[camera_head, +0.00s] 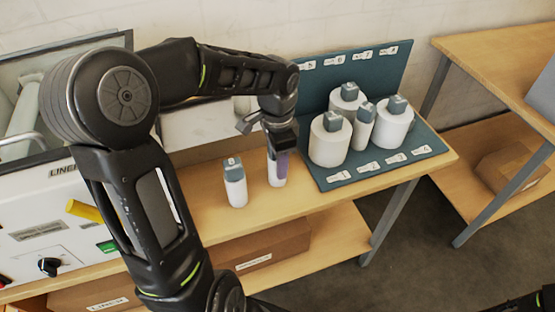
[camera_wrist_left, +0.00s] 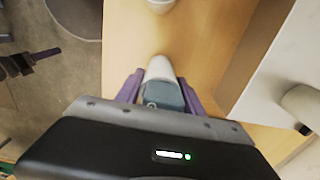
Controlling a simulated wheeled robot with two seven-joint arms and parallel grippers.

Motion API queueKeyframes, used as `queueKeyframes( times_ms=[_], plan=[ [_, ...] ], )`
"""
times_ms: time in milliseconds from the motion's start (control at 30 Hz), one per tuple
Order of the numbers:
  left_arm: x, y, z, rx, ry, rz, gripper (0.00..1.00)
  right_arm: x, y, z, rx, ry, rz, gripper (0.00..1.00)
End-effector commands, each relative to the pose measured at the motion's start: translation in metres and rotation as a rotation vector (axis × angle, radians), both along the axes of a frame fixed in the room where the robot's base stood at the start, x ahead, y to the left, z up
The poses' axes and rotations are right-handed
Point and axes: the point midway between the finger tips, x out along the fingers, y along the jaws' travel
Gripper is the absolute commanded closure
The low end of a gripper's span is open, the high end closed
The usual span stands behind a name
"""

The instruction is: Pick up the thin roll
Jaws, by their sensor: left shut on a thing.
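A blue-grey rack (camera_head: 335,181) with numbered labels stands to the right, holding thick white rolls (camera_head: 329,146) and another thin roll (camera_head: 361,131). The laminator (camera_head: 40,215) is at the left. A second table (camera_head: 490,50) stands at the far right, beyond a floor gap.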

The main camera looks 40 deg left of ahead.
Motion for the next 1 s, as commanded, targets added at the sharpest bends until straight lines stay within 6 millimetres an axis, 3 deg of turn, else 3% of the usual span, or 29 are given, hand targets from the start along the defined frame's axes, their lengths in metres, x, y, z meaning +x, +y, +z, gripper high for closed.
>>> queueKeyframes(
  times_ms=[267,467,733,1000],
  plan=[
    [0.001,0.000,0.005,0.001,-0.003,0.000,0.97,0.000,0.000,-0.001,0.000,0.000,0.000,0.64],
    [0.001,0.000,0.033,0.002,-0.005,0.001,0.97,0.000,0.000,-0.005,0.001,-0.001,0.001,0.64],
    [0.001,0.000,0.084,0.000,-0.005,0.000,0.97,0.001,0.001,-0.010,0.002,-0.004,0.001,0.64],
    [0.000,0.000,0.101,-0.001,0.001,0.000,0.97,0.001,0.001,-0.010,0.003,-0.004,0.002,0.64]
  ],
)
